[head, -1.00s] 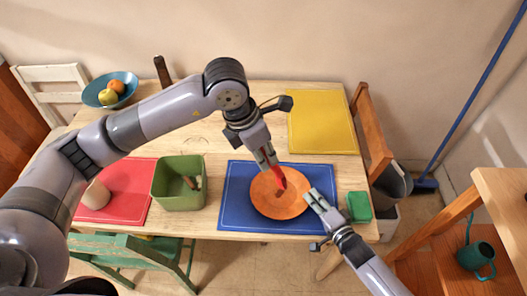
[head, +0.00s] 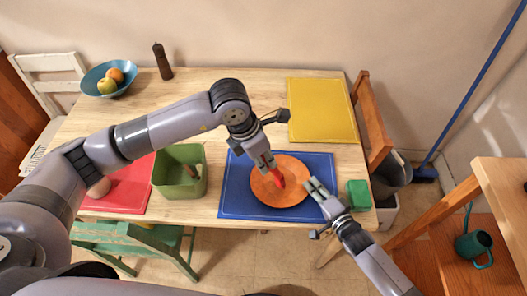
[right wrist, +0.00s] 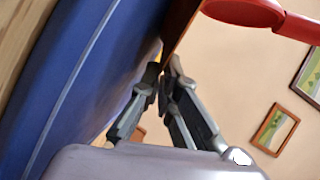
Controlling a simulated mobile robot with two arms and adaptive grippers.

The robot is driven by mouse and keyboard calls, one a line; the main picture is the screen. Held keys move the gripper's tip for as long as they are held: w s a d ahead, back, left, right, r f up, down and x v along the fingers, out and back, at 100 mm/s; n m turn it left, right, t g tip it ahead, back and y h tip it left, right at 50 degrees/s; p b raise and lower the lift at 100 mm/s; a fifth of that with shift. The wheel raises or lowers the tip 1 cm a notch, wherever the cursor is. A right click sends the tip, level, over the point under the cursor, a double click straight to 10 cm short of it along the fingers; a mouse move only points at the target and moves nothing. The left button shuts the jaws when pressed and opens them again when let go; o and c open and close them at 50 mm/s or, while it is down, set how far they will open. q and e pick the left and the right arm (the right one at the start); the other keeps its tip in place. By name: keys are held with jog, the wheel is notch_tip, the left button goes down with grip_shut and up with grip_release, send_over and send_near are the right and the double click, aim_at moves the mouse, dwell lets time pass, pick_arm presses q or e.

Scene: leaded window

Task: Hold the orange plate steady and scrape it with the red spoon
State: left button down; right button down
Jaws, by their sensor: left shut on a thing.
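The orange plate (head: 270,198) lies on the blue mat (head: 235,195) at the front of the table. My left gripper (head: 267,164) is above the plate's back part, shut on the red spoon (head: 277,177), which points down over the plate's middle. Whether the spoon touches the plate is unclear. A small brown scrap beside the spoon is mostly hidden. My right gripper (head: 315,188) is at the plate's right rim. In the right wrist view its fingers (right wrist: 163,75) are close together around the plate's edge (right wrist: 178,28), with the red spoon (right wrist: 245,12) above.
A green bin (head: 163,188) stands left of the blue mat, near a red mat (head: 130,190). A green sponge (head: 357,194) lies right of my right gripper. A yellow mat (head: 322,110) is clear behind. A blue bowl (head: 92,88) with fruit and a dark mill (head: 162,62) stand back left.

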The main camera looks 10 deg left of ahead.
pick_arm(q)
jog(key=shift+f, duration=0.8)
jog(key=w+r, duration=0.4)
jog(key=r, duration=0.4)
jog(key=shift+a+r, duration=0.2)
jog(key=shift+a, duration=0.2)
dwell(0.7)
jog(key=shift+w, duration=0.1)
